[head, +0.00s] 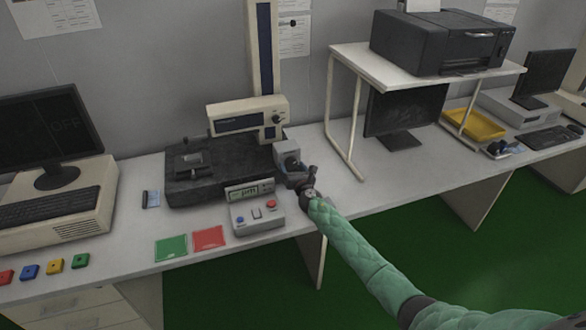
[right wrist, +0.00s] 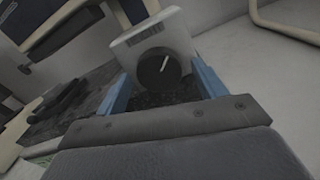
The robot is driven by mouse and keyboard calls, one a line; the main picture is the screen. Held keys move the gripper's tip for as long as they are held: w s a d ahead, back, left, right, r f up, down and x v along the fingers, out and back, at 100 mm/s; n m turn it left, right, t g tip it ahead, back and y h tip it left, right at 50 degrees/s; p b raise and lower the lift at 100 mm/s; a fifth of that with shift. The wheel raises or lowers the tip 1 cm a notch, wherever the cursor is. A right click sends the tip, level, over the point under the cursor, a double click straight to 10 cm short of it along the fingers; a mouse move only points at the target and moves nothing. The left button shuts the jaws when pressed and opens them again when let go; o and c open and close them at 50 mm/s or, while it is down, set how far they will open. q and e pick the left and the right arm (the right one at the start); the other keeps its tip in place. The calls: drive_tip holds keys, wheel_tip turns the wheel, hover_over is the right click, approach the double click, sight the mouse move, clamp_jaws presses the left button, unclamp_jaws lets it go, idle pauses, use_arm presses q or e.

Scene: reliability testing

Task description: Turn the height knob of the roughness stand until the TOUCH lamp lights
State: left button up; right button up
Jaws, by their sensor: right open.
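The roughness stand has a dark base (head: 215,180), a tall cream column (head: 265,60) and a cream drive unit (head: 248,114). A pale grey box (head: 286,149) at the base's right side carries a dark round knob, which shows clearly in the right wrist view (right wrist: 159,69) with a white pointer line tilted up to the right. My right gripper (head: 296,178) is at this box. Its blue fingers (right wrist: 160,83) are open, one on each side of the knob; contact cannot be told. I cannot make out a lit TOUCH lamp. My left gripper is out of view.
A control box (head: 257,215) with a display, a blue button and a red button stands left of my right gripper. Green (head: 171,249) and red (head: 208,239) cards lie at the front edge. A white shelf (head: 420,75) with a printer stands to the right.

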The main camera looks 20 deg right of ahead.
drive_tip(key=c, duration=1)
